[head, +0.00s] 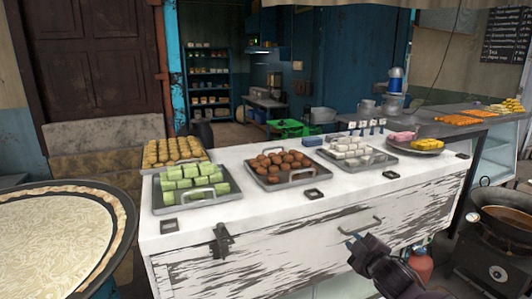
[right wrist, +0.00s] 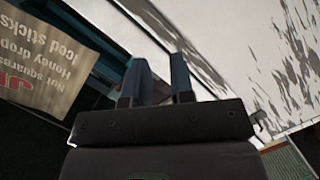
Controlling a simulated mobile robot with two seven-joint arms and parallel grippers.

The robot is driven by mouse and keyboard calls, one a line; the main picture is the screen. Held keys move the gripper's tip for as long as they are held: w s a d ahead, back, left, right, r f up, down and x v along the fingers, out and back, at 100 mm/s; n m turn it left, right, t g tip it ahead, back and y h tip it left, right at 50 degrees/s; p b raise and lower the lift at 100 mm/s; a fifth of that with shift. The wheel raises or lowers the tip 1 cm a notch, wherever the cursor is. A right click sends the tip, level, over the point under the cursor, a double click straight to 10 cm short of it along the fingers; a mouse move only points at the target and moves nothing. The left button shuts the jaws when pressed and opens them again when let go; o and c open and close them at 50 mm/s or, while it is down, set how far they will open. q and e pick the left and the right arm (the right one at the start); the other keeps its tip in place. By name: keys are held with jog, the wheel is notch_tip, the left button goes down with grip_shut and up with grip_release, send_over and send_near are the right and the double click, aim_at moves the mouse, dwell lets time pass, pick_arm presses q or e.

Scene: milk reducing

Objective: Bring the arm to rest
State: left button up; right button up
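My right gripper (head: 350,240) is in front of the white, worn counter (head: 260,215), near the metal handle on its front face. In the right wrist view its two blue fingers (right wrist: 160,62) stand apart, with nothing seen between them. My left gripper is not in the head view. A wide, shallow pan (head: 45,245) of creamy milk is at the lower left, and no gripper is near it.
Trays of green sweets (head: 190,187), brown balls (head: 280,167) and white pieces (head: 352,150) stand on the counter. A dark wok (head: 505,220) on a burner is at the right. A printed sign (right wrist: 45,55) shows in the right wrist view.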

jog(key=s+d+f+m+g+h, duration=0.1)
jog(key=s+f+m, duration=0.3)
jog(key=s, duration=0.8)
jog(key=s+d+f+m+g+h, duration=0.1)
jog(key=s+f+m, duration=0.3)
jog(key=s+f, duration=0.5)
jog(key=s+d+f+m+g+h, duration=0.1)
jog(key=s+f, duration=0.6)
jog(key=s, duration=0.8)
jog(key=m+g, duration=0.1)
jog(key=m, duration=0.1)
jog(key=shift+m, duration=0.4)
jog(key=shift+s, duration=0.1)
